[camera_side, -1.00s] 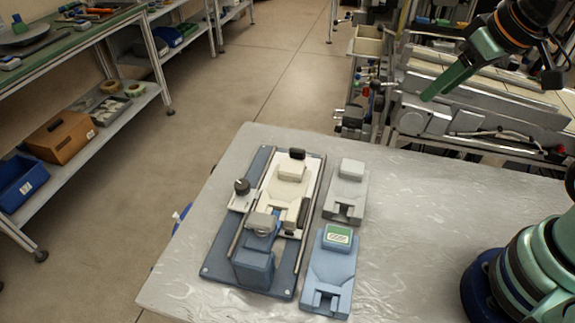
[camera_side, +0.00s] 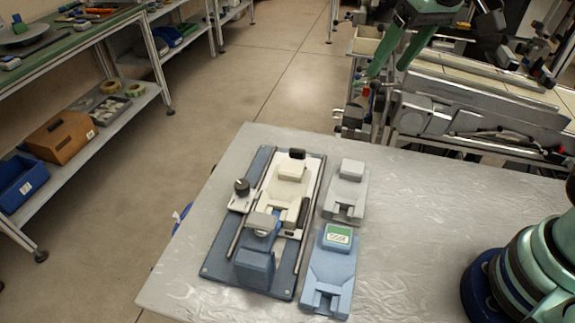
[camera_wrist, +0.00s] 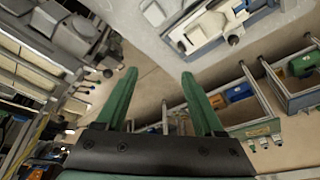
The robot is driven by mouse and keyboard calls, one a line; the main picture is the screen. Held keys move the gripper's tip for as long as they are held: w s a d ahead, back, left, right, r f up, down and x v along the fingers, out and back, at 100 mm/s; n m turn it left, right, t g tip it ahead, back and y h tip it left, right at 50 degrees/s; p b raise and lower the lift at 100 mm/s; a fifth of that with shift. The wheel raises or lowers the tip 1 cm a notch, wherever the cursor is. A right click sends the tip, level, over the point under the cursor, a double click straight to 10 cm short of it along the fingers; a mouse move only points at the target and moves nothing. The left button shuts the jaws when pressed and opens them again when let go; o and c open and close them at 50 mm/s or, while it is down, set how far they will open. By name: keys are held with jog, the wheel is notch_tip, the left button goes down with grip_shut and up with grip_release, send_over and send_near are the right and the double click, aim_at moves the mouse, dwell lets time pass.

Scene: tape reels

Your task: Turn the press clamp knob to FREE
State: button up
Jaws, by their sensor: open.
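A press fixture with a blue base (camera_side: 218,262) lies on the grey table. A round black knob (camera_side: 241,186) with a pointer stands on a pale plate at its left side; its label is too small to read. A cream block (camera_side: 281,189) sits between the rails, with a small black piece (camera_side: 297,154) behind it. My gripper (camera_side: 388,71) is open and empty, high up beyond the table's back edge and well apart from the knob. Its two green fingers are spread in the wrist view (camera_wrist: 158,73), where part of the fixture (camera_wrist: 207,30) shows at the top.
A grey block (camera_side: 346,190) and a blue block (camera_side: 330,268) with a green label stand right of the fixture. The table's right part (camera_side: 430,230) is clear. Machinery (camera_side: 470,100) stands behind the table, and shelves with an orange-brown box (camera_side: 60,137) are at left.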

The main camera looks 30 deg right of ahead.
jog(key=w+a+f+g, duration=0.25)
jog(key=w+a, duration=0.55)
jog(key=a, duration=0.4)
jog(key=m+g, duration=0.1)
jog(key=g, duration=0.1)
send_near(242, 184)
jog(key=shift+t+h, duration=0.25)
jog(key=shift+h, duration=0.05)
jog(key=f, duration=0.8)
jog(key=shift+s+a+f, duration=0.25)
jog(key=shift+a+f, duration=0.05)
jog(key=shift+f, duration=0.05)
grip_shut()
